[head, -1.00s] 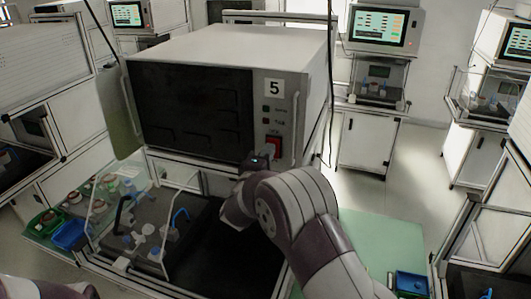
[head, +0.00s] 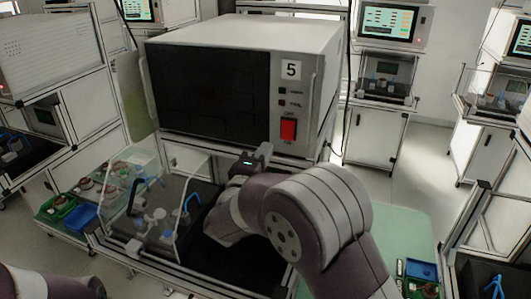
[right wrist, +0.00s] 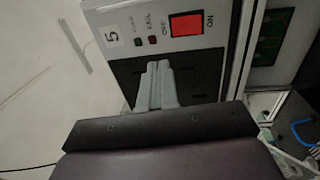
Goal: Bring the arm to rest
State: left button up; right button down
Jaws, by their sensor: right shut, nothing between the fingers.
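My right arm reaches in from the lower right of the head view. Its gripper (head: 255,158) is in front of and below the tester's red switch (head: 288,130), apart from it. In the right wrist view the gripper's fingers (right wrist: 157,85) are shut together with nothing between them. The tester (head: 225,85) is a large grey box with a dark front. Part of my left arm shows at the lower left of the head view; its gripper is out of view.
Below the tester is a black work surface with a clear-walled fixture (head: 155,222) with blue handles. Green (head: 55,208) and blue (head: 80,218) bins stand at the left. A pale green mat (head: 405,235) lies at the right, with a blue bin (head: 420,270) near its front.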

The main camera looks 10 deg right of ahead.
jog(key=s+a+f+m+g+y+b, duration=0.1)
jog(key=a+f+m+g+y, duration=0.1)
jog(key=a+f+y, duration=0.4)
jog(key=s+a+f+m+g+y, duration=0.1)
jog(key=a+f+m+g+y, duration=0.15)
jog(key=f+y, duration=0.4)
jog(key=s+d+f+m+g+b, duration=0.3)
jog(key=s+f+g, duration=0.4)
jog(key=s+f, duration=0.55)
jog(key=s+d+f+m+g+h+b, duration=0.1)
jog(key=s+d+m+g+b, duration=0.1)
jog(key=s+d, duration=0.7)
jog(key=s+m+g, duration=0.1)
jog(key=s, duration=0.2)
jog(key=shift+s+f+h, duration=0.25)
jog(key=shift+f+h, duration=0.05)
jog(key=shift+h, duration=0.05)
jog(key=shift+m, duration=0.25)
